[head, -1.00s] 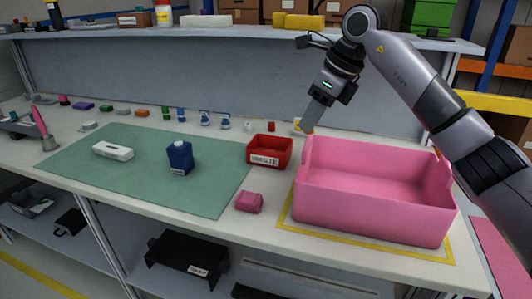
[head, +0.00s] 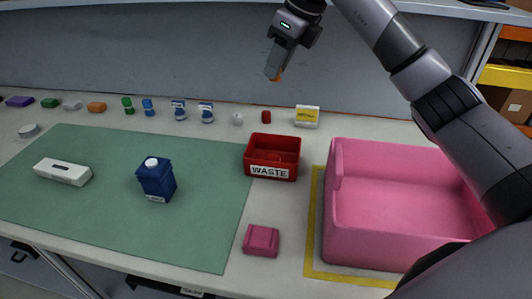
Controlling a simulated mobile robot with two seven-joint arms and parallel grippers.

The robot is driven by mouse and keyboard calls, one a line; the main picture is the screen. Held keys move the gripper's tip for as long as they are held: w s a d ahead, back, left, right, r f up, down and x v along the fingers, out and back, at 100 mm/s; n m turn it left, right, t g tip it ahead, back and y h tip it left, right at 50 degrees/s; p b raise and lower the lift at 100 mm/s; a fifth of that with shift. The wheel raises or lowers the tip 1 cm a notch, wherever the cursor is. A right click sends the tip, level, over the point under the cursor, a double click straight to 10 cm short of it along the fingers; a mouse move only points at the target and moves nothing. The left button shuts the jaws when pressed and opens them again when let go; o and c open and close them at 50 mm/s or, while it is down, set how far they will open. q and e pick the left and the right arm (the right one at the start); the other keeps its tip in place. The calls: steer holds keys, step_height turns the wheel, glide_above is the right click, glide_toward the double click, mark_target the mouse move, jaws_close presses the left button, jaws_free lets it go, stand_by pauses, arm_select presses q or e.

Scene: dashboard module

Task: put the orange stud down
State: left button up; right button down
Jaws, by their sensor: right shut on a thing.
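Most of the stud is hidden between the fingers. The gripper hangs in the air in front of the grey back panel, above and behind the red bin marked WASTE (head: 271,172) and apart from the bench top. My left gripper is not in view.
A large pink bin (head: 400,235) stands on the right inside a yellow outline. A green mat (head: 110,200) holds a white box (head: 62,172) and a blue bottle (head: 156,180). A pink block (head: 261,240) lies in front of the waste bin. Several small parts line the back.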

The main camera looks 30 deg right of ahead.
step_height(320, 180, down, 19)
steer(key=shift+s+f, duration=0.1)
steer(key=shift+f, duration=0.35)
steer(key=shift+f+b, duration=0.3)
steer(key=shift+f, duration=0.15)
steer(key=c, duration=1)
jaws_free()
steer(key=shift+o, duration=0.2)
steer(key=shift+r, duration=0.1)
steer(key=shift+r+p, duration=0.35)
steer(key=shift+r, duration=0.35)
steer(key=v, duration=1.1)
steer(key=shift+r+b, duration=0.2)
steer(key=shift+b, duration=0.2)
